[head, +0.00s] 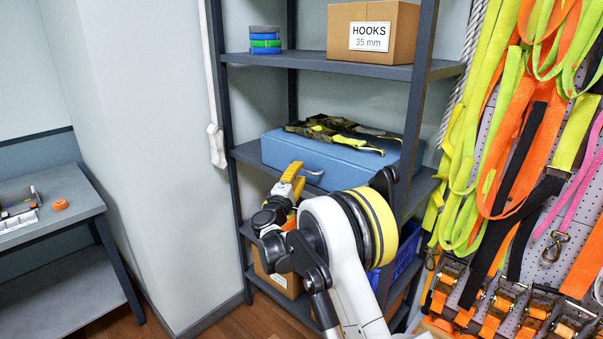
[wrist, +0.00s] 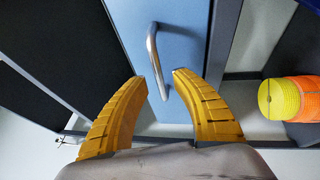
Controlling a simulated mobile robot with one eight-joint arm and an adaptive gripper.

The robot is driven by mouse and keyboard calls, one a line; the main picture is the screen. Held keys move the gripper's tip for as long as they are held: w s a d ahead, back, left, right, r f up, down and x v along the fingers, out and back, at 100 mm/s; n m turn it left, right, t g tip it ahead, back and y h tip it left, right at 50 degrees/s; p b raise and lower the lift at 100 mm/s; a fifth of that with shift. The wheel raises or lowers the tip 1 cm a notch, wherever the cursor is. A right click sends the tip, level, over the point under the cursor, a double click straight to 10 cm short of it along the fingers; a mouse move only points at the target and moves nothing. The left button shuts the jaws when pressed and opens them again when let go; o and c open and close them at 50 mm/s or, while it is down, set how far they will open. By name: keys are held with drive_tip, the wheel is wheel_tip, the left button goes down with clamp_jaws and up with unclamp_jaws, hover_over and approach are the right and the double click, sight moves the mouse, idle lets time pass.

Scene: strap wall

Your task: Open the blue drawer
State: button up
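The blue drawer (head: 340,158) is a blue box front on the middle shelf of the dark metal rack. Its silver bar handle (head: 313,172) shows just right of my gripper in the head view. In the wrist view the blue front (wrist: 185,50) fills the upper middle, and the handle (wrist: 154,60) stands out from it. My gripper (wrist: 160,72) has two yellow fingers, spread apart and empty. The handle's near end shows between the fingertips, and I cannot tell whether they touch it. In the head view my gripper (head: 294,170) is in front of the drawer's left part.
Camouflage and yellow straps (head: 340,133) lie on top of the blue drawer. A cardboard HOOKS box (head: 372,30) stands on the shelf above. Straps hang from a panel (head: 520,130) at right. A grey table (head: 60,215) stands at left. Orange and yellow rolls (wrist: 290,98) show in the wrist view.

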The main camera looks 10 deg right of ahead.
drive_tip(key=shift+x, duration=1.2)
clamp_jaws()
drive_tip(key=s+a, duration=0.7)
drive_tip(key=a, duration=0.2)
drive_tip(key=s+a+b, duration=0.1)
drive_tip(key=s+a, duration=0.6)
drive_tip(key=a, duration=0.3)
drive_tip(key=shift+a, duration=0.1)
unclamp_jaws()
